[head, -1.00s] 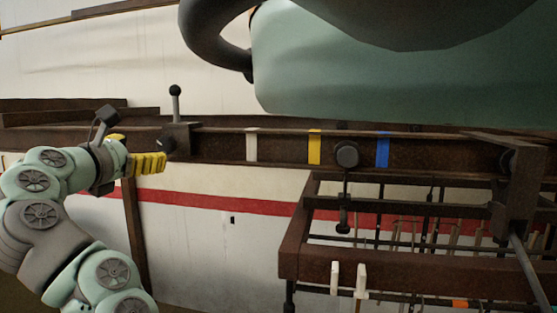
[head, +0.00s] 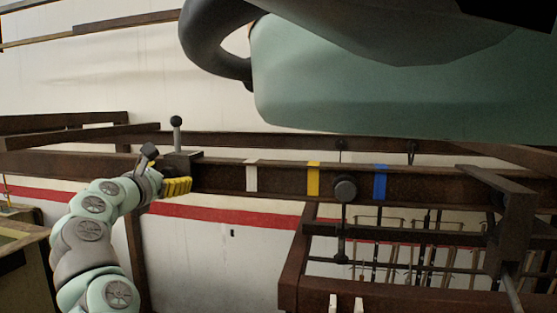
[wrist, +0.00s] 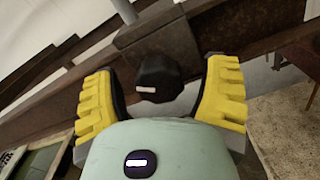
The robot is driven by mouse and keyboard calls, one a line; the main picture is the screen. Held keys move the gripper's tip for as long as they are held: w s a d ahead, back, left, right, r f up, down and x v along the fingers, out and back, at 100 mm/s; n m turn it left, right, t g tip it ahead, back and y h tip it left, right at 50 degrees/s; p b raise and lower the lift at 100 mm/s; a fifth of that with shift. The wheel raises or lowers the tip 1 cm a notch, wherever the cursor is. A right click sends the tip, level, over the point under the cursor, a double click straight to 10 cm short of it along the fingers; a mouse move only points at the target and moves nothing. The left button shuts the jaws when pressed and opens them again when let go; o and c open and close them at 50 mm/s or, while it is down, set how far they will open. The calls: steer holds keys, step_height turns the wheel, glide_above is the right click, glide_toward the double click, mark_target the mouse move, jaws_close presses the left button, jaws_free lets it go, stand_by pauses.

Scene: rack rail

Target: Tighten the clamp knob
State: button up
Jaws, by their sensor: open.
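The black clamp knob (wrist: 158,77) with a white mark faces me in the wrist view. It sits on a grey metal block at the rail. My gripper (wrist: 163,86) is open, with one yellow finger on each side of the knob; gaps show between the fingers and the knob. In the head view my gripper (head: 178,187) is at the left part of the rail (head: 225,178), against the clamp block (head: 183,158) with its upright ball-ended lever (head: 176,134). The knob there is hidden behind my gripper.
White, yellow (head: 313,181) and blue (head: 380,183) bands mark the rail. A second black round knob (head: 345,189) hangs between yellow and blue. A dark frame with hanging rods (head: 425,235) stands at lower right. A large green body fills the upper right.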

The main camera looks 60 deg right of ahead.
steer(key=shift+w+d, duration=0.25)
steer(key=shift+f, duration=0.1)
steer(key=c, duration=1.2)
